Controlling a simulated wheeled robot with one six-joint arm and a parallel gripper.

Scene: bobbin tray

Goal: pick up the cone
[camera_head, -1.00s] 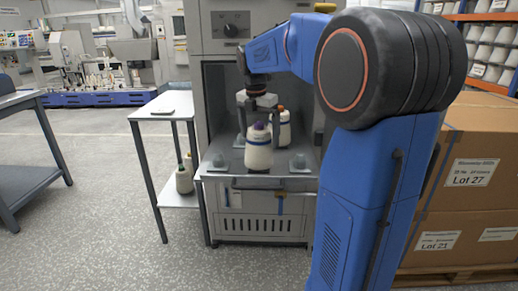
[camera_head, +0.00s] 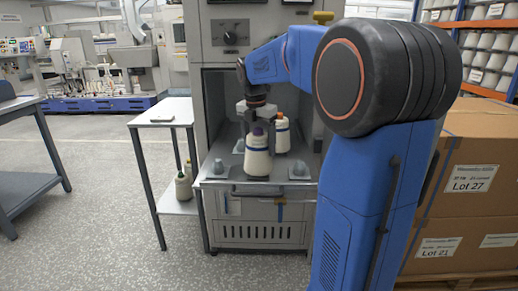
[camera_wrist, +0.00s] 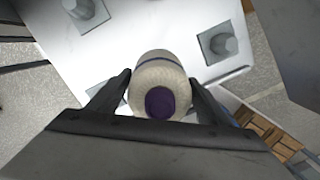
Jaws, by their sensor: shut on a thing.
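The cone (camera_head: 257,160) is a cream yarn cone with a purple top and a dark band near its upper part. It stands upright at the front of the grey tray (camera_head: 222,183) in the machine bay. My gripper (camera_head: 257,127) comes down from above and is shut on its upper part. In the wrist view, the cone (camera_wrist: 161,69) sits between the two dark fingers (camera_wrist: 158,85), its purple tip towards the camera. I cannot tell whether its base touches the tray.
A second cone with an orange top (camera_head: 281,138) stands close behind, to the right. Grey pegs stand on the tray to the left (camera_head: 218,168) and right (camera_head: 299,170). A side table (camera_head: 165,112) is to the left, with cones on its lower shelf. Cardboard boxes (camera_head: 465,150) stand at right.

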